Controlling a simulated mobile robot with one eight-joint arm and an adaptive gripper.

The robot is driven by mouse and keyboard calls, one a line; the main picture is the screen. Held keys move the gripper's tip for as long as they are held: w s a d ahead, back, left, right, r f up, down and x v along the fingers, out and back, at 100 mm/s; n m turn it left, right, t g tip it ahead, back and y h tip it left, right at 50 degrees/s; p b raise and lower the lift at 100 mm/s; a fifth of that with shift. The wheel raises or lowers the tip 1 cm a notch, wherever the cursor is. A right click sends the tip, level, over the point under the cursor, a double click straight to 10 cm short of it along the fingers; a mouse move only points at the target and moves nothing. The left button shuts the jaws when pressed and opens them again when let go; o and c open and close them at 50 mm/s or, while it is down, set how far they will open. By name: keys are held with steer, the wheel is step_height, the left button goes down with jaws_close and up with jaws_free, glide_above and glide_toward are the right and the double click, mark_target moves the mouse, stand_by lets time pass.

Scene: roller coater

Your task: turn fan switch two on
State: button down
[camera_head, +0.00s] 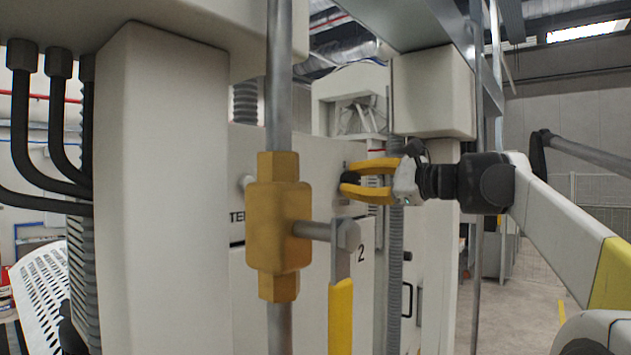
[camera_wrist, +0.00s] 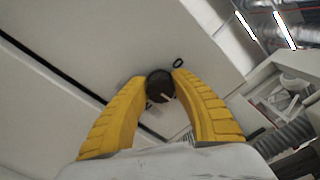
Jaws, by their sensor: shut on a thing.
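The fan switch (camera_wrist: 159,86) is a round dark knob with a light pointer line on a pale panel. In the wrist view it sits between the tips of my two yellow fingers. My gripper (camera_head: 350,184) is at the panel in the head view, its fingers shut on the knob; the knob shows there only as a dark spot between the fingertips. A label ending in "2" shows on the panel below the gripper. I cannot read which way the knob's pointer is set against any marks.
A brass valve (camera_head: 279,225) on a vertical pipe, with a yellow lever handle (camera_head: 341,315), stands in front of the panel, left of my gripper. A pale column (camera_head: 160,180) stands further left. A grey corrugated hose (camera_head: 396,265) runs down below my gripper. Open floor lies at the right.

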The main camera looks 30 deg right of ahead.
stand_by(0.3)
steer(key=c, duration=1)
jaws_free()
steer(key=shift+c, duration=0.2)
steer(key=v, duration=1.2)
steer(key=shift+w, duration=0.1)
